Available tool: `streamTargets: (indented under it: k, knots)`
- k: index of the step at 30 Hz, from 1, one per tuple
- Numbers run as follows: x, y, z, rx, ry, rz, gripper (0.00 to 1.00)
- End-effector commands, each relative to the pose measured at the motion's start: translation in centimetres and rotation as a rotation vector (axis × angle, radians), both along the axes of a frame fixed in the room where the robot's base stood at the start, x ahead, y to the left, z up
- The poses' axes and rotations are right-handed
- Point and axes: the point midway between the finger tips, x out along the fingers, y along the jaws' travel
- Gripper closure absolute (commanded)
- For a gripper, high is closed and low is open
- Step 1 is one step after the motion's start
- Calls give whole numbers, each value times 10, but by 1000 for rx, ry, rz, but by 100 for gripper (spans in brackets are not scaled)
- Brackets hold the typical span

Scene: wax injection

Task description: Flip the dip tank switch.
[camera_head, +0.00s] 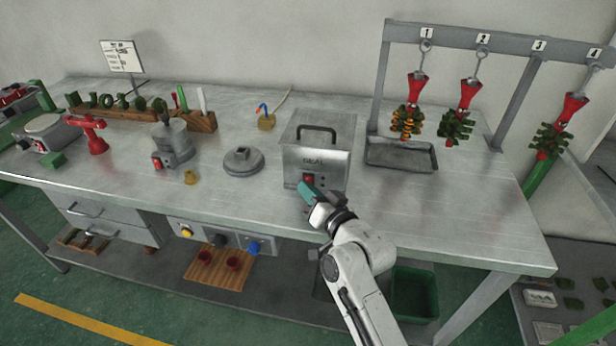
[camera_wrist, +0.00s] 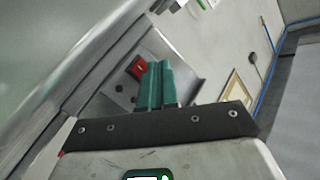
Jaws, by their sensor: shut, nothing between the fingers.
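The dip tank (camera_head: 317,150) is a grey metal box with a black-handled lid, standing on the table right of centre. Its red switch (camera_head: 308,178) sits low on the front face. In the wrist view the red switch (camera_wrist: 137,68) shows just left of the teal fingertips, with dark round spots below it. My gripper (camera_head: 307,189) has teal fingers, shut and empty, pointing at the tank front close to the switch. My gripper also shows in the wrist view (camera_wrist: 157,66). I cannot tell whether the fingers touch the switch.
A round grey lid (camera_head: 243,162) and a small pot with a red switch (camera_head: 172,147) stand to the left. A metal tray (camera_head: 401,155) lies to the right under a rack (camera_head: 500,40) with hanging red and green trees. The table's front right is clear.

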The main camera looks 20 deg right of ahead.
Motion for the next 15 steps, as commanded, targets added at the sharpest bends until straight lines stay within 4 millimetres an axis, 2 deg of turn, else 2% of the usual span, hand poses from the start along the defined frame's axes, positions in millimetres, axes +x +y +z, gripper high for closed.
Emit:
streamTargets:
  k: [15]
  knots:
    - [-8, 7, 0, 1, 1, 2, 100]
